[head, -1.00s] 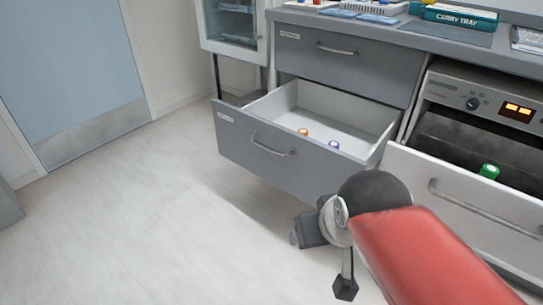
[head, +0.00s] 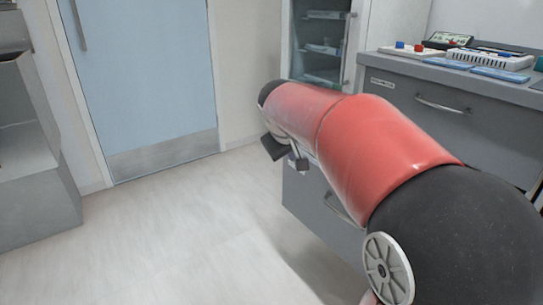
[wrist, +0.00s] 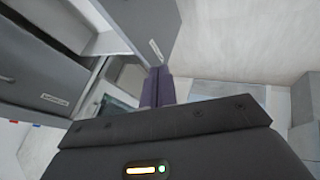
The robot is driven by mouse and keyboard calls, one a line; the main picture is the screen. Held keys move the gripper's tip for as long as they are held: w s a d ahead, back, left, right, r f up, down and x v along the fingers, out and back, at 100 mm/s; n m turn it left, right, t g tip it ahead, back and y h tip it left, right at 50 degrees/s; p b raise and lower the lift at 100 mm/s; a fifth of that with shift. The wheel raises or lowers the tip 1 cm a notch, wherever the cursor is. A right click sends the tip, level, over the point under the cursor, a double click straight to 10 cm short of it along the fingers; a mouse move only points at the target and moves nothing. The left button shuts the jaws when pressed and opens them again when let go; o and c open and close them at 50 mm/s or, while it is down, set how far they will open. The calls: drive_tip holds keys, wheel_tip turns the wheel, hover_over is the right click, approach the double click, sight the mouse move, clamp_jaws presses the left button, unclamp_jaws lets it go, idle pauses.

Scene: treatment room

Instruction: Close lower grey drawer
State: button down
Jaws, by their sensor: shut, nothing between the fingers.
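The lower grey drawer (head: 312,205) stands pulled out below the upper drawer in the head view. My red arm covers most of it, and its contents are hidden there. In the wrist view the lower drawer's grey front (wrist: 150,22) stands out from the cabinet, with its label near the corner and a pale strip of its inside beside it. My gripper (wrist: 158,74) is shut and empty. Its fingertips appear close to the labelled end of that front; I cannot tell whether they touch it.
The upper grey drawer (head: 440,105) is shut. A glass-fronted cabinet (head: 325,45) stands behind it. A blue door (head: 145,70) and grey shelving (head: 30,150) are to the left. Bare floor (head: 190,220) lies between them. Trays (head: 490,60) sit on the counter.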

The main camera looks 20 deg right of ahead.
drive_tip(key=w+d+f, duration=0.7)
drive_tip(key=f, duration=0.1)
drive_tip(key=shift+b, duration=0.4)
